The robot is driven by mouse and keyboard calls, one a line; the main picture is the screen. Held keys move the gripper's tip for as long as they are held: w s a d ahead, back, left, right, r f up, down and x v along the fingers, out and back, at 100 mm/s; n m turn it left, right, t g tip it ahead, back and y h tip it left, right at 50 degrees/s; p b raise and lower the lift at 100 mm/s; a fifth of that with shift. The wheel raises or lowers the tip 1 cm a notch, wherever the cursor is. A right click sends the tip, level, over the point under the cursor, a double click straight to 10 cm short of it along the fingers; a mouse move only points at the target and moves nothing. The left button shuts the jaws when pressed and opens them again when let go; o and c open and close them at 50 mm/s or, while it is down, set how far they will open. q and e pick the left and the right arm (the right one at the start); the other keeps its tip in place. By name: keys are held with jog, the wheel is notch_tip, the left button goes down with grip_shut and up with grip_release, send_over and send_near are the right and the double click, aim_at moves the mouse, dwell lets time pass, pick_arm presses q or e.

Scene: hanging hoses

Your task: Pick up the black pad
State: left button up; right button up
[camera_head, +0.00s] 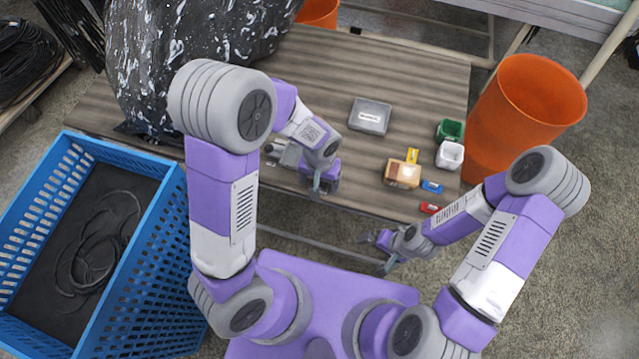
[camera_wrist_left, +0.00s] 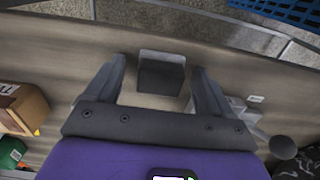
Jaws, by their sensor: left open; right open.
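The black pad (camera_wrist_left: 161,76) shows in the left wrist view as a small dark block with a lighter grey edge, near the table's front edge. My left gripper (camera_wrist_left: 160,88) is open, with one finger on each side of the pad; I cannot tell if they touch it. In the head view my left gripper (camera_head: 318,188) points down at the table's front edge and hides most or all of the pad. My right gripper (camera_head: 376,240) is open and empty, in front of the table's front edge.
A brown box (camera_head: 402,174), a blue block (camera_head: 432,187), a white cup (camera_head: 450,155) and a green container (camera_head: 450,130) stand right on the table. A grey labelled case (camera_head: 369,116) lies farther back. Grey metal parts (camera_head: 287,154) lie left of my left gripper. A blue crate (camera_head: 150,235) stands left.

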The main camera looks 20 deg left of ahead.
pick_arm(q)
jog(key=c, duration=1.2)
notch_tip(320, 180, up, 10)
jog(key=p, duration=0.3)
jog(key=shift+p, duration=0.3)
